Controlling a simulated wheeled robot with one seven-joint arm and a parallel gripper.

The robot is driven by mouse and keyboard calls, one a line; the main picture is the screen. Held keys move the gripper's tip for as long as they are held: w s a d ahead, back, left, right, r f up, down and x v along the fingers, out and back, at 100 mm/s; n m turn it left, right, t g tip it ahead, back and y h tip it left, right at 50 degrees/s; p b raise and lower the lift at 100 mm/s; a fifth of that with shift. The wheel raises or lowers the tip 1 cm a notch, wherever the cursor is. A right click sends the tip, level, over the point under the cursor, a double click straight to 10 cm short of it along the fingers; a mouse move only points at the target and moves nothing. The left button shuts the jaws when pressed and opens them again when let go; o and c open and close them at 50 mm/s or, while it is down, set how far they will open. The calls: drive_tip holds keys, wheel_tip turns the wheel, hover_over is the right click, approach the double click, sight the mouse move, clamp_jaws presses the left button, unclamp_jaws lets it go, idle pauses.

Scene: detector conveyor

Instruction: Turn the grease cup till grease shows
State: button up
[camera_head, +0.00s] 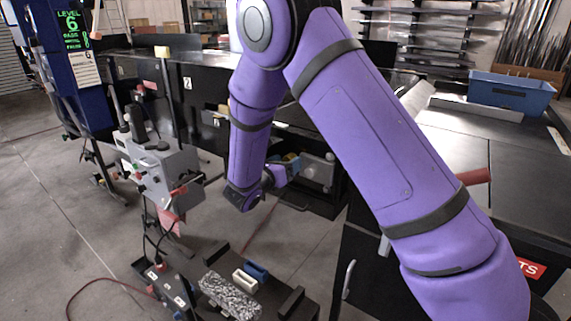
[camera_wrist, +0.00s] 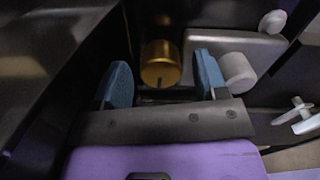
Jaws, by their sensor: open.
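The brass grease cup (camera_wrist: 160,63) is a short round knob with a dark notch on its face, beside a grey metal housing (camera_wrist: 232,46) in the wrist view. My gripper (camera_wrist: 162,78) has two blue fingers, wide apart, one on each side of the cup in the picture. A gap shows between each finger and the cup, and the fingers do not touch it. Whether the cup lies fully between the fingertips in depth is unclear. No grease is visible on the cup. In the head view my gripper (camera_head: 290,167) reaches the grey housing under the conveyor, and the cup is hard to make out.
A white round knob (camera_wrist: 272,22), a grey cylinder (camera_wrist: 238,72) and a white lever fitting (camera_wrist: 298,116) are close on the right. Dark panels crowd the left. In the head view, a grey control box (camera_head: 160,170) stands left, and a blue bin (camera_head: 510,92) is at right.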

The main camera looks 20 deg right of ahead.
drive_tip(key=c, duration=0.9)
drive_tip(key=shift+m, duration=0.4)
drive_tip(key=shift+s+m, duration=0.1)
drive_tip(key=shift+m, duration=4)
drive_tip(key=o, duration=0.9)
